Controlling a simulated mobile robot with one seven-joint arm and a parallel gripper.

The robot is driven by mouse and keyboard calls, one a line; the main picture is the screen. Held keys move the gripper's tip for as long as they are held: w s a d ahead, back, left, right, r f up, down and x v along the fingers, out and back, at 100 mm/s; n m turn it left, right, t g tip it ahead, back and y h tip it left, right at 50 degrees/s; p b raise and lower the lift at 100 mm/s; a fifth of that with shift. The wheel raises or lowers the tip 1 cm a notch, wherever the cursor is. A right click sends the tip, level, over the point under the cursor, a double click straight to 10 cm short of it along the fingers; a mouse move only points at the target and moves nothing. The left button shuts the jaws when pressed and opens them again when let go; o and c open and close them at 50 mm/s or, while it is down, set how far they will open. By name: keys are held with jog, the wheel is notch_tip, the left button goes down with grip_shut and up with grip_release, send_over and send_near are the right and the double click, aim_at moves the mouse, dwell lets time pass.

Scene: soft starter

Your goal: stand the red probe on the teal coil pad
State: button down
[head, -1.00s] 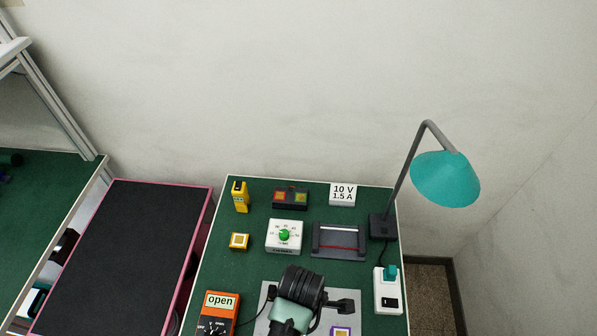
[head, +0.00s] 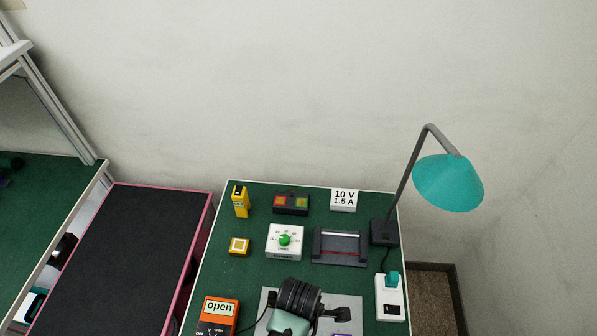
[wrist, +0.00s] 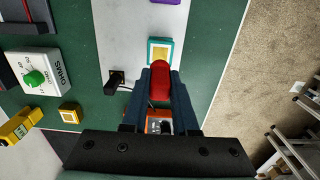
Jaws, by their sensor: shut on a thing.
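In the wrist view my gripper (wrist: 160,88) is shut on the red probe (wrist: 160,76), whose rounded red body shows between the dark blue fingers. The teal coil pad (wrist: 151,46), a teal-edged square with a yellow and white centre, lies just beyond the fingertips on a light grey plate (wrist: 125,30). The probe's tip overlaps the pad's near edge in the picture. I cannot tell whether they touch. In the head view my arm covers part of the plate (head: 350,300), and the probe and the teal pad do not show.
An orange meter (head: 219,307) reading "open" stands left of the plate. A black clip (wrist: 115,80) with a cable sits on the plate. A white dial box (head: 285,240), a yellow button block (head: 239,246) and a dark tray (head: 340,247) stand behind. A teal lamp (head: 448,183) overhangs the right.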

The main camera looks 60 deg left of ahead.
jog(key=shift+f+b, duration=1.9)
jog(key=shift+f, duration=1.25)
jog(key=c, duration=0.6)
grip_release()
notch_tip(320, 180, up, 13)
jog(key=shift+b, duration=0.8)
